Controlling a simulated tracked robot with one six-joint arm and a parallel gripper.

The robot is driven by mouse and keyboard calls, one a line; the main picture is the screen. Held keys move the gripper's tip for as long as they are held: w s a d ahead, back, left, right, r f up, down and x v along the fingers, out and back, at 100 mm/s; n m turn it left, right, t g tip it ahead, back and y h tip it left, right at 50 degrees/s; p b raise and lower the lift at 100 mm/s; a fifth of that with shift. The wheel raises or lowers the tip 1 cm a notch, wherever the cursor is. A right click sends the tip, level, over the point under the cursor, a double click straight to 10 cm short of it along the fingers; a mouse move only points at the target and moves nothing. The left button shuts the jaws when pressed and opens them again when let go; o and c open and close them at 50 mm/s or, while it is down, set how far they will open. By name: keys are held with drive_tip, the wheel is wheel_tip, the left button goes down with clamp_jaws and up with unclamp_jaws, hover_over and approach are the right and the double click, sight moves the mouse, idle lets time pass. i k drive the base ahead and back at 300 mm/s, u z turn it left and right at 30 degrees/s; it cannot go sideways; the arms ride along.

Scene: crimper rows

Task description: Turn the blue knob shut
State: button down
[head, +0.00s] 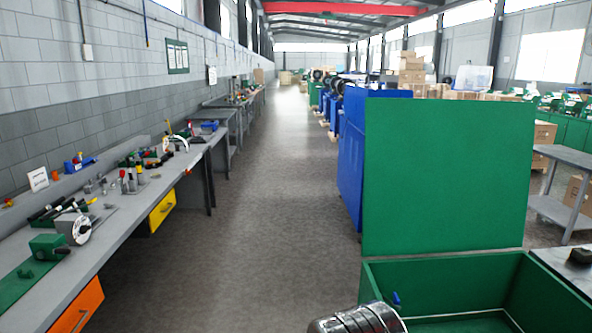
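A small blue knob or lever (397,300) shows low in the head view, right of centre, just above a shiny ribbed metal cylinder (358,320) at the bottom edge. It stands out against the inside of a green open-topped box (440,266). It is too small for me to tell how far it is turned. The lower part of the cylinder is cut off by the picture's edge. My gripper is not in view.
A tall green panel (445,175) rises behind the box. A long workbench (125,222) with tools and an open orange drawer (80,307) runs along the left wall. The grey aisle floor (255,215) between is clear. A grey table (568,158) stands at right.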

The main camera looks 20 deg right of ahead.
sight(396, 301)
drive_tip(key=u, duration=0.05)
drive_tip(key=i, duration=3.95)
drive_tip(key=z, duration=1.3)
